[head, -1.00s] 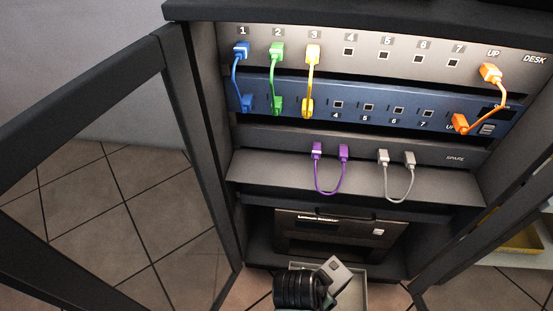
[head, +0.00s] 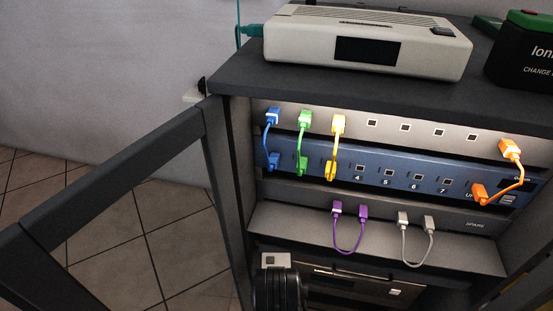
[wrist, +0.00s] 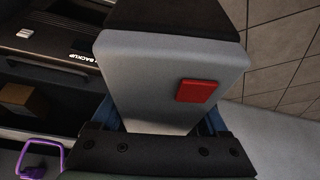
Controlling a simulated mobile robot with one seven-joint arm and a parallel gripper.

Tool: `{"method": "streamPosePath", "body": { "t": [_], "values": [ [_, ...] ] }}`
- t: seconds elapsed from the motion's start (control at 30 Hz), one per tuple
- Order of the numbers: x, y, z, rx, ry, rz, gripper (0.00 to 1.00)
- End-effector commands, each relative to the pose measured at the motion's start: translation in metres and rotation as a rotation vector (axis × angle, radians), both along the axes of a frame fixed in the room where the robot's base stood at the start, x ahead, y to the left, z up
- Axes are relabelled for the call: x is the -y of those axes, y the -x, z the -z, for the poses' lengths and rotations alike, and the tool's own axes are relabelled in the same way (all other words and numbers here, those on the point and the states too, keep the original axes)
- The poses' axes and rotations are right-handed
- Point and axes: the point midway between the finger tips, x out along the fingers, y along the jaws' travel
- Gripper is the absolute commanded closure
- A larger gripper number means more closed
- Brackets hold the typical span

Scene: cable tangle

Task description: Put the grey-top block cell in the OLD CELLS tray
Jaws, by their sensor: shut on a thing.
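The block cell (wrist: 165,75) fills the middle of the wrist view. It has a light grey face with a red square on it and a dark part at its far end. My gripper (wrist: 160,125) is shut on it, with a finger on each side. In the head view the cell (head: 276,261) shows as a small grey top just above my black gripper (head: 277,288), at the bottom, in front of the lower left part of the cabinet. The fingertips are hidden there. The OLD CELLS tray cannot be made out in either view now.
The open glass door (head: 110,190) stands left of the cabinet. Purple (head: 348,248) and grey (head: 416,258) cables loop from the spare row above my gripper's right. A black backup unit (head: 365,285) sits below them. A white router (head: 366,45) rests on top.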

Motion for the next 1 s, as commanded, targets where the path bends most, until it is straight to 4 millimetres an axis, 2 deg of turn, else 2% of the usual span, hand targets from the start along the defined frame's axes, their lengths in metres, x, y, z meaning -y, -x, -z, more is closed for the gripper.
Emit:
{"method": "streamPosePath", "body": {
  "t": [0.03, 0.2, 0.37, 1.0],
  "values": [
    [0.000, -0.002, -0.011, 0.012, 0.001, 0.001, 1.00],
    [0.000, 0.001, -0.027, 0.012, -0.001, 0.002, 1.00],
    [0.000, 0.006, -0.053, 0.012, -0.001, 0.002, 1.00],
    [-0.001, 0.029, -0.165, 0.012, -0.003, 0.002, 1.00]
  ]
}}
